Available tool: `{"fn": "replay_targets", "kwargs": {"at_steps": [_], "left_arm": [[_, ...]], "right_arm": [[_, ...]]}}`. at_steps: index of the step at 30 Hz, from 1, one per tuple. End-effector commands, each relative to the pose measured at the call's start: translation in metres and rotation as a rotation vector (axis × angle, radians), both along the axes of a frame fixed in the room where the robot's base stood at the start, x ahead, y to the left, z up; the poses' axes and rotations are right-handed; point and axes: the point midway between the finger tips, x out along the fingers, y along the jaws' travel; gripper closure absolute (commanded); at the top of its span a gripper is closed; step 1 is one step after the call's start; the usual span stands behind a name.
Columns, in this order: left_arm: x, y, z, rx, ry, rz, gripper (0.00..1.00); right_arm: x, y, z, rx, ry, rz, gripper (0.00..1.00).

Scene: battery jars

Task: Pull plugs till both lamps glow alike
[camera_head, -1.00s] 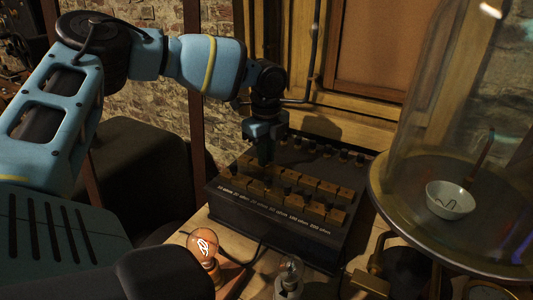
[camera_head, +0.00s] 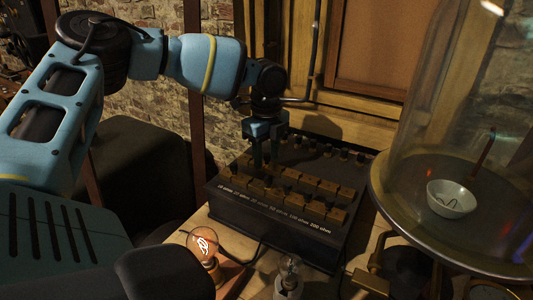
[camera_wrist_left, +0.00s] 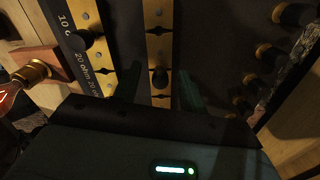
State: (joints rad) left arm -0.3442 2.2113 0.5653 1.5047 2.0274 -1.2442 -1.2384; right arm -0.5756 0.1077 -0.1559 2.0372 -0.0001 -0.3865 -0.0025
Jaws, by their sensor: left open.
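The dark resistance box (camera_head: 275,235) stands on the bench, with rows of brass blocks (camera_head: 322,186) and ohm labels along its front. My left gripper (camera_head: 266,160) points down over the left part of the blocks. The left lamp (camera_head: 203,244) has a bright filament; the right lamp (camera_head: 290,267) looks dim or unlit. My right gripper is out of view.
A glass bell jar (camera_head: 440,110) on a round metal plate, with a white bowl (camera_head: 450,199) inside, stands at the right. Several black knobs (camera_head: 343,154) line the back of the box. A wooden panel and brick wall rise behind.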

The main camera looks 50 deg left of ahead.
Motion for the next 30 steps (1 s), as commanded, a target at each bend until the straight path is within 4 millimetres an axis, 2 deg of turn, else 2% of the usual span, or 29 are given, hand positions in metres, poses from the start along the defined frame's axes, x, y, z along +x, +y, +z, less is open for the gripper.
{"fn": "replay_targets", "kwargs": {"at_steps": [6, 13, 18, 30], "left_arm": [[0.001, 0.0, 0.04, 0.0, -0.007, 0.001, 0.58], [0.001, 0.0, 0.07, -0.001, -0.005, 0.0, 0.58], [0.001, 0.0, 0.077, 0.0, -0.003, -0.001, 0.58], [0.001, 0.0, 0.077, 0.0, -0.003, 0.0, 0.58]], "right_arm": [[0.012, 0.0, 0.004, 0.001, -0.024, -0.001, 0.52], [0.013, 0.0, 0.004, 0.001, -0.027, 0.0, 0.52], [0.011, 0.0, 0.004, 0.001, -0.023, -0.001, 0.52], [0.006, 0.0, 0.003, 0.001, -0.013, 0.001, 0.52]]}}
